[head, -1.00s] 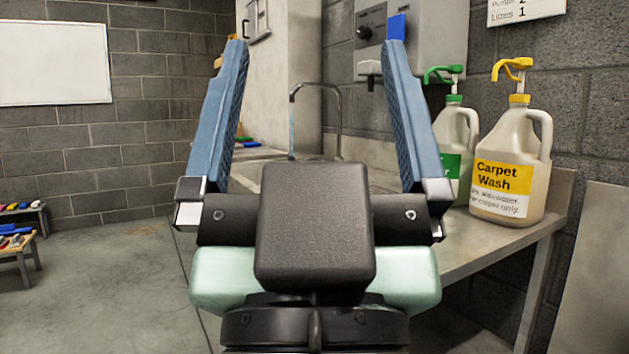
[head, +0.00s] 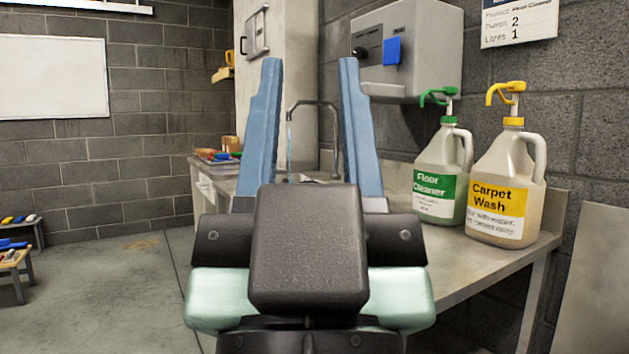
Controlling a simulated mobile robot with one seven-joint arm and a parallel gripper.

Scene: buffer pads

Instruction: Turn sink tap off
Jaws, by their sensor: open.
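The sink tap (head: 318,103) is a grey gooseneck spout behind my gripper, seen between its two blue fingers. A thin blue stream of water (head: 289,138) comes down from its left end. The sink (head: 300,177) shows only as a small strip; my gripper hides the rest. I cannot make out the tap's handle. My gripper (head: 310,66) is open and empty, its fingers upright with a gap between them. It appears nearer to me than the tap, not touching it.
Floor cleaner (head: 437,178) and carpet wash (head: 500,190) jugs stand on the counter (head: 470,258) at right. A grey wall box (head: 425,55) with a blue square hangs above. Small items (head: 218,155) lie at the counter's far left. The floor (head: 110,290) at left is mostly clear.

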